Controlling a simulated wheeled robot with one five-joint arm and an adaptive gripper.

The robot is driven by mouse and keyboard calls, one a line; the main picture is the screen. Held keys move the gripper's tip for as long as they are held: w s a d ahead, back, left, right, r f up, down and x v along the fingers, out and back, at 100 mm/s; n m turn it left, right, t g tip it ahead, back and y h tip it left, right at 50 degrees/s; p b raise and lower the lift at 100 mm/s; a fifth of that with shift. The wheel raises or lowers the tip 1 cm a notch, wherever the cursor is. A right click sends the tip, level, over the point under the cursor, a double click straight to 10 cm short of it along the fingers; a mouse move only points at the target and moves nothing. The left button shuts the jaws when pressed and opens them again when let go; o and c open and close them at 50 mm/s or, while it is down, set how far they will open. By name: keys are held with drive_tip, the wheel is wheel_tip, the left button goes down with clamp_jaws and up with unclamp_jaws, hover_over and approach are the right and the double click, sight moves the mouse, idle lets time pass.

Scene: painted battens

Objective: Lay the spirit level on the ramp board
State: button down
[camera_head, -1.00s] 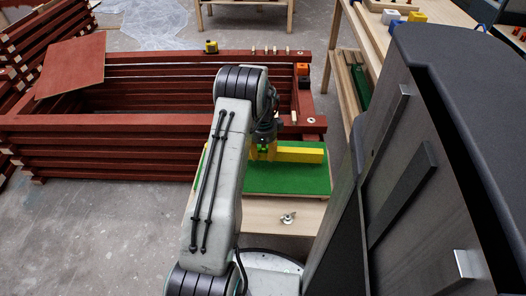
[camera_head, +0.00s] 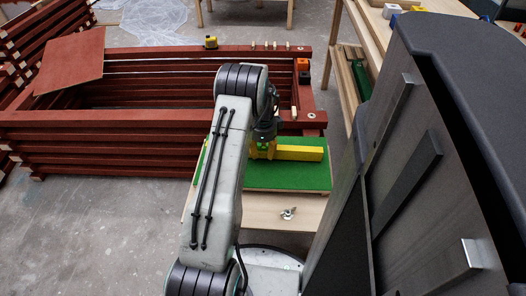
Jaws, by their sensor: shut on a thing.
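My gripper (camera_head: 264,151) is shut on the yellow spirit level (camera_head: 300,153) by its left end. The level points to the right, roughly horizontal, over a green-topped board (camera_head: 290,179) on a low wooden table. I cannot tell whether the level touches the green board or hangs above it. My arm hides the left part of the green board. A reddish-brown board (camera_head: 68,62) lies tilted on the red battens at the far left. The frames do not make clear which board is the ramp board.
A tall stack of red battens (camera_head: 100,119) stands behind the table, with several small pegs and a yellow-black item (camera_head: 211,42) on top. A metal wing nut (camera_head: 288,213) lies on the low table (camera_head: 265,213). A wooden bench (camera_head: 440,6) stands at upper right.

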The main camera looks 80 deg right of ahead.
drive_tip(key=shift+f, duration=0.3)
drive_tip(key=c, duration=0.8)
unclamp_jaws()
wheel_tip(320, 180, up, 12)
drive_tip(key=shift+r, duration=0.1)
